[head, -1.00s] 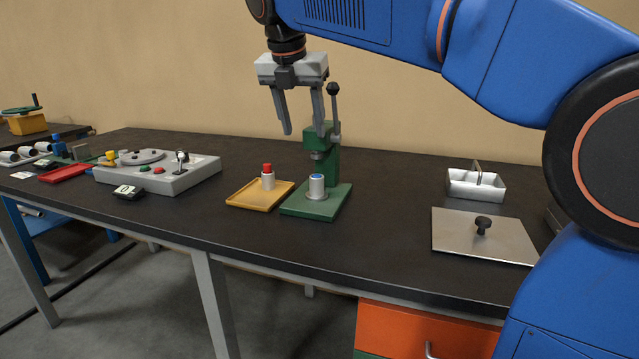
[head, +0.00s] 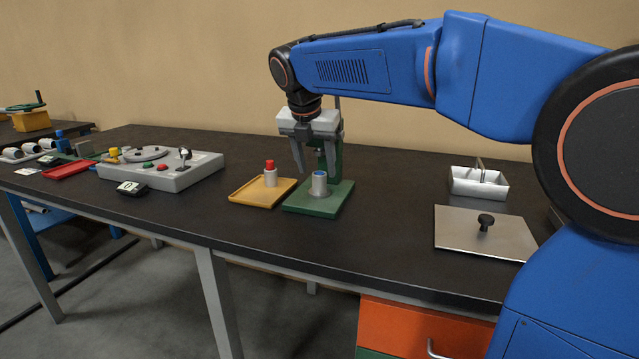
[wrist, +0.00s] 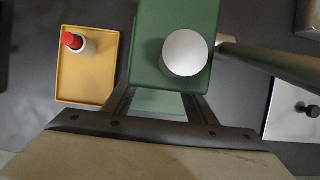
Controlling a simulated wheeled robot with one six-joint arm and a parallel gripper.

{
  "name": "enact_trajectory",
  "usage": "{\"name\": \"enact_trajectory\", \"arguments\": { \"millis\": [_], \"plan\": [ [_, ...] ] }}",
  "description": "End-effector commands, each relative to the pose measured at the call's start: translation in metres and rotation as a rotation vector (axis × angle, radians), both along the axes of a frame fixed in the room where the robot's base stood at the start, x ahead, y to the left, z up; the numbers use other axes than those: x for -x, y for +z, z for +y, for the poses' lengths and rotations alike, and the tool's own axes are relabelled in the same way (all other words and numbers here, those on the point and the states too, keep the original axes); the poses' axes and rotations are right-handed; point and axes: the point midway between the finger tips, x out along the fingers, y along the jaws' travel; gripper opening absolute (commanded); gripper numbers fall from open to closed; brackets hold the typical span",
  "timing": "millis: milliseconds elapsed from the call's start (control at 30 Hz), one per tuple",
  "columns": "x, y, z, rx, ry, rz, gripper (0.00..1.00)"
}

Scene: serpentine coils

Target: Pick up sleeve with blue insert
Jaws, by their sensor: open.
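The sleeve with the blue insert (head: 319,184) is a short pale cylinder with a blue top. It stands upright on the green base (head: 338,200) of a small press in the head view. My gripper (head: 316,168) points down, open and empty, over the press, with its fingertips just above and seemingly behind the sleeve; the exact depth gap is unclear. In the wrist view my gripper's fingers (wrist: 158,103) flank the near edge of the green press (wrist: 150,45). A pale round disc (wrist: 186,53) shows on the press there; no blue shows in that view.
A yellow tray (head: 246,198) left of the press holds a pale sleeve with a red insert (head: 270,174). The press's lever (wrist: 270,65) reaches right in the wrist view. A metal plate with a black knob (head: 462,238) and a white bin (head: 479,188) stand farther right.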

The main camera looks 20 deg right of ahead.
Motion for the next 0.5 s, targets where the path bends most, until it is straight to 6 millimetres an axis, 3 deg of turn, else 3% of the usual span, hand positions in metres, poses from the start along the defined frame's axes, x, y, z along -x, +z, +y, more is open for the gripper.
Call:
{"name": "enact_trajectory", "arguments": {
  "millis": [200,500],
  "plan": [
    [-0.009,-0.024,-0.008,0.001,-0.002,0.002,0.51],
    [-0.011,-0.029,-0.009,0.0,-0.001,0.0,0.51]
  ]
}}
